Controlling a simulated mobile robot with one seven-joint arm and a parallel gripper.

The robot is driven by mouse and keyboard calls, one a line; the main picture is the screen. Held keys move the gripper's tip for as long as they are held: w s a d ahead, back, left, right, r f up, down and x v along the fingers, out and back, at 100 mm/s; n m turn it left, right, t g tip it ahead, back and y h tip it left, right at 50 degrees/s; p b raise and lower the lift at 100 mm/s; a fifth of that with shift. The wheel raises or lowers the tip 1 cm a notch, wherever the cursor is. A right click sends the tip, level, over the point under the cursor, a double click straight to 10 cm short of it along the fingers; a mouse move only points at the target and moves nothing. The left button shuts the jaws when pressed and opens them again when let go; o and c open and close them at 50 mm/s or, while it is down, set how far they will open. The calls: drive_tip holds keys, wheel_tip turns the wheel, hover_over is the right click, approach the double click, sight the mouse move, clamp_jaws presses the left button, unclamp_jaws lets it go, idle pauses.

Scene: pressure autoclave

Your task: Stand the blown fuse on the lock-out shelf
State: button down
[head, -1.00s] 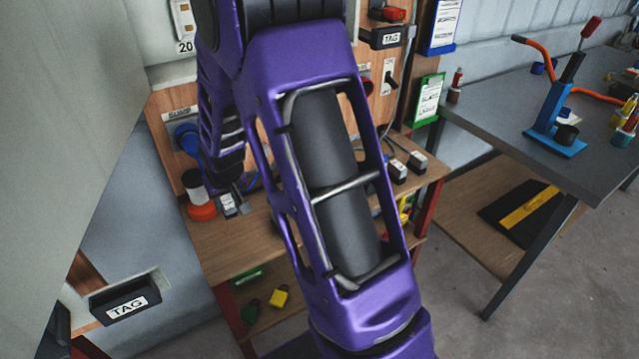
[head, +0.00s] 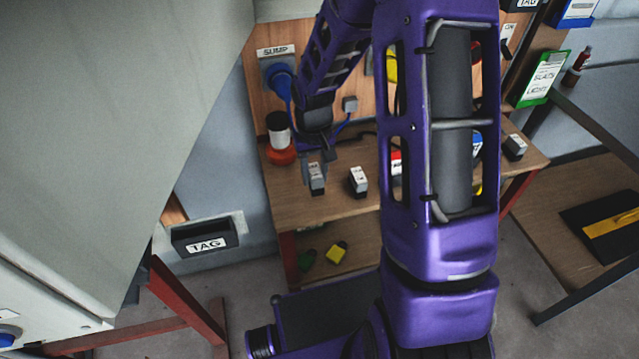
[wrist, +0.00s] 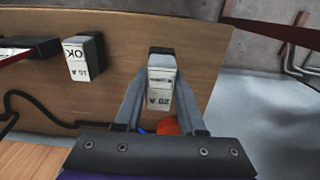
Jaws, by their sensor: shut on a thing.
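My gripper (head: 318,157) is shut on a small grey fuse (head: 316,178) with a white label, over the left part of the wooden bench shelf (head: 300,207). In the wrist view my gripper (wrist: 162,112) has one finger on each side of this fuse (wrist: 161,80). Its label reads 20 A, upside down there, with a dark end at the top. The fuse looks roughly upright in the head view. I cannot tell whether its base touches the wood.
A red-based container (head: 281,153) stands just left of my gripper. A black TAG tray (head: 205,237) is at left. My arm hides the bench's middle.

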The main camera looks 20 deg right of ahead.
sight(315, 186)
drive_tip(key=shift+f+b, duration=0.3)
drive_tip(key=shift+f, duration=1.8)
drive_tip(key=shift+f, duration=0.1)
drive_tip(key=c, duration=0.5)
unclamp_jaws()
wheel_tip(315, 186, up, 12)
drive_tip(key=shift+r+p, duration=0.1)
drive_tip(key=shift+p, duration=0.75)
drive_tip(key=shift+r, duration=0.1)
